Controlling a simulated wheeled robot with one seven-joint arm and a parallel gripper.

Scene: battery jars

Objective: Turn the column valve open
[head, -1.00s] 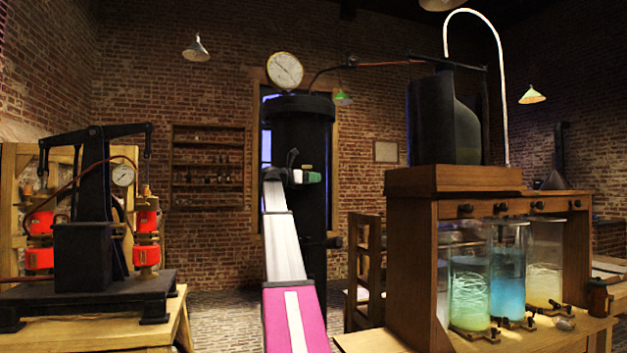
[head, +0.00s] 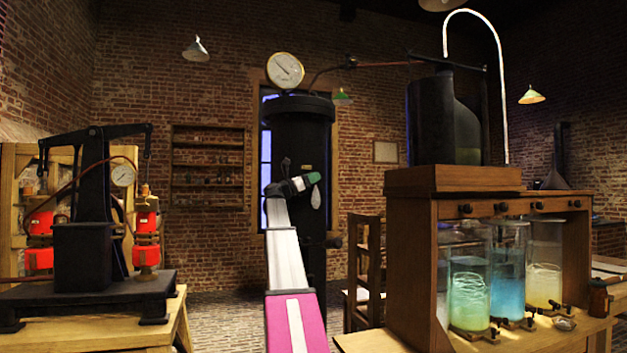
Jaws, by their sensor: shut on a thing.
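The column (head: 301,135) is a tall black cylinder in front of the window, with a round white gauge (head: 285,70) on top. My arm reaches up to its front. My gripper (head: 317,180) is at the column's right front side, small in the view and tilted up to the right. It is shut on the column valve, which is mostly hidden behind the gripper and wrist. A small pale tapered piece hangs just below the gripper; I cannot tell whether it is part of the valve. The valve's exact angle cannot be made out.
A wooden stand (head: 455,180) with glass jars (head: 508,275) of coloured liquid is at right, a dark vessel (head: 445,120) on top. A black apparatus with red coils (head: 146,222) stands on a bench at left. A wooden chair (head: 368,265) is right of the column.

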